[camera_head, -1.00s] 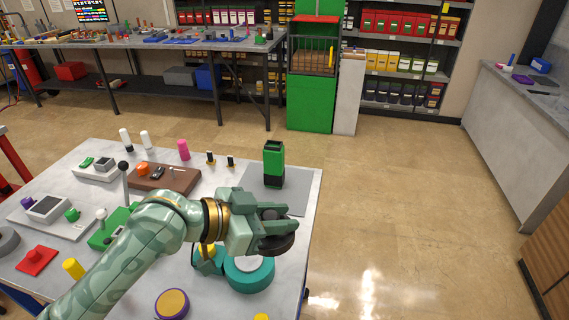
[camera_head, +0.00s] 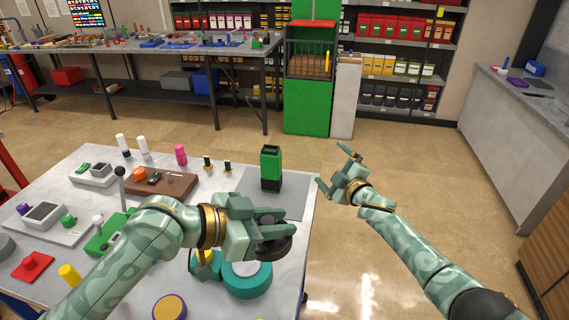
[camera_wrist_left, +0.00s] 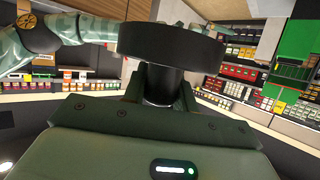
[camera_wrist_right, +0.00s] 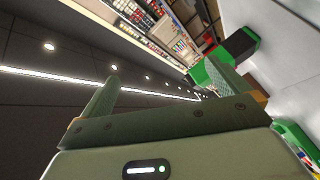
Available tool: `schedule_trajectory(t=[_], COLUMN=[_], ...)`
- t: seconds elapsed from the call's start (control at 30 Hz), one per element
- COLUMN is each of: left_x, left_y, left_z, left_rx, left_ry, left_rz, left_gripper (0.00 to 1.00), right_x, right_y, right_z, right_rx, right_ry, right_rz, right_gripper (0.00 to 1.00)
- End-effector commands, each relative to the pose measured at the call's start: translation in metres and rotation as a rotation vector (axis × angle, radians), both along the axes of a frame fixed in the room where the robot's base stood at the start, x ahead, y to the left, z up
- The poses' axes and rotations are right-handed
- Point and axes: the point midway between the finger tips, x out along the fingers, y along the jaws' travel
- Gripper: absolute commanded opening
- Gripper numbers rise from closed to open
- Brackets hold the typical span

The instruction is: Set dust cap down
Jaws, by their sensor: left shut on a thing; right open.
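My left gripper (camera_head: 274,228) is shut on the dust cap (camera_head: 276,247), a black disc, and holds it above the front right part of the table. In the left wrist view the dust cap (camera_wrist_left: 170,45) shows as a broad black disc, with its narrower black stem between the fingers. My right gripper (camera_head: 334,170) is open and empty, just off the table's right edge. In the right wrist view its two fingers (camera_wrist_right: 165,78) stand wide apart with nothing between them.
A green and black upright block (camera_head: 271,168) stands on a grey mat (camera_head: 290,195), whose right part is bare. A teal round part (camera_head: 246,283) lies just below the held cap in the picture. Several small parts crowd the table's left side, including a brown block (camera_head: 178,186).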

Motion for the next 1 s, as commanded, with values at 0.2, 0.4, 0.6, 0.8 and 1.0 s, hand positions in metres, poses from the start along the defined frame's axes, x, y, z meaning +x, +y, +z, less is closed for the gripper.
schedule_trajectory(t=[0.2, 0.4, 0.6, 0.8, 1.0], left_x=[0.000, 0.000, 0.000, 0.000, 0.000], left_y=[0.000, 0.000, 0.000, 0.000, 0.000], left_z=[0.000, 0.000, 0.000, 0.000, 0.000], left_rx=[0.000, 0.000, 0.000, 0.000, 0.000], left_ry=[0.000, 0.000, 0.000, 0.000, 0.000], left_rz=[0.000, 0.000, 0.000, 0.000, 0.000], left_gripper=[0.05, 0.05, 0.05, 0.05, 0.05], right_x=[0.006, -0.038, -0.140, -0.223, -0.254], right_y=[0.061, 0.130, 0.199, 0.187, 0.142], right_z=[0.147, 0.265, 0.331, 0.263, 0.205], right_rx=[-0.206, -0.493, -1.007, -1.594, 1.574], right_ry=[-0.378, -0.790, -1.340, -1.754, 1.772], right_rz=[0.227, 0.485, 0.889, 1.547, -1.921], right_gripper=[1.00, 1.00, 1.00, 1.00, 1.00])
